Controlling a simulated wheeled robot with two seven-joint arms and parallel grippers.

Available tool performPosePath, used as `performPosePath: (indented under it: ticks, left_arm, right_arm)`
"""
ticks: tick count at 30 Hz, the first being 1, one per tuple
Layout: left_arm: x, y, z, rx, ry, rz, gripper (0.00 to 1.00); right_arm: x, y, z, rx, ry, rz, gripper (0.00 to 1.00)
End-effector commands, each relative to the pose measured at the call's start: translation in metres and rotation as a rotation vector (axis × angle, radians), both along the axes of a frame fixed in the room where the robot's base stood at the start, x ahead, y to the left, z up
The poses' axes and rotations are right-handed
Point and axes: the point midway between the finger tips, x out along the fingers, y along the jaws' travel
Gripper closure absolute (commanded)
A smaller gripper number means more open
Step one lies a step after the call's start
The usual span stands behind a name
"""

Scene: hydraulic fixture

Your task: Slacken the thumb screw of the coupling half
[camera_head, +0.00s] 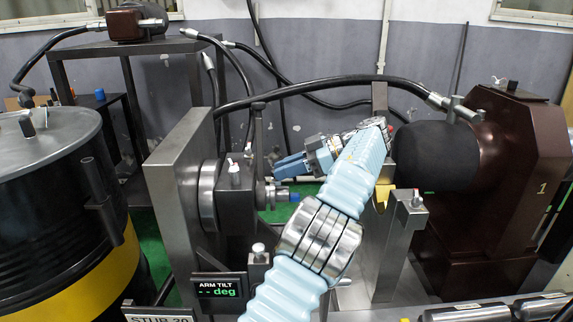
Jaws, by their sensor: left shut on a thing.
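My left gripper (283,167) has blue fingers pointing left. It is shut at the dark upright bar with a knob on top (258,128); the exact contact is too small to see. The bar stands beside a dark block (235,190) mounted on the steel plate, which appears to be the coupling half. A small thumb screw with a pale, red-marked head (231,164) sits on top of the block, left of my fingertips and apart from them. A short shaft with a blue ring (293,197) sticks out to the right, below the gripper. My right gripper is not in view.
The thick steel plate (178,172) stands left of the gripper. A yellow-lined cradle (382,199) and a brown machine with a black cylinder (440,157) stand at right. A black hose (330,84) arches above. A black drum (50,215) fills the left. An "ARM TILT" display (219,290) shows dashes.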

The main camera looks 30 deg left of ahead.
Motion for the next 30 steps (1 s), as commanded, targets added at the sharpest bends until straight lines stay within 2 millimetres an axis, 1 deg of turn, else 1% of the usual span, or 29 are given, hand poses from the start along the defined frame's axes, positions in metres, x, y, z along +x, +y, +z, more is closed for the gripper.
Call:
performPosePath:
  ticks: [9,21,22,24,26,27,30]
  left_arm:
    - [0.0015,0.0011,0.0001,0.0,-0.001,0.053,1.0]
    - [0.0012,0.0015,-0.0002,-0.001,0.001,0.057,1.0]
    - [0.0012,0.0015,-0.0002,-0.001,0.001,0.057,0.74]
    - [0.0012,0.0015,-0.0002,-0.001,0.001,0.057,0.63]
    - [0.0012,0.0015,-0.0002,-0.001,0.001,0.058,0.54]
    - [0.0012,0.0015,-0.0003,-0.001,0.001,0.058,0.52]
    - [0.0011,0.0014,-0.0003,-0.001,0.001,0.058,0.52]
  right_arm:
    - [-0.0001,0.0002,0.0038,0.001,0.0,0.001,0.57]
    - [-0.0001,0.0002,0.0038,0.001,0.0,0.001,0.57]
    - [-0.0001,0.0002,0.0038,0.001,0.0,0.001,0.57]
    - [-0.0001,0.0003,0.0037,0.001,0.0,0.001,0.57]
    - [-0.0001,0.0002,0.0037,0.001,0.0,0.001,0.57]
    - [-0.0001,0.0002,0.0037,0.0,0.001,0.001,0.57]
    - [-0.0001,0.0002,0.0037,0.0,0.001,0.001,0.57]
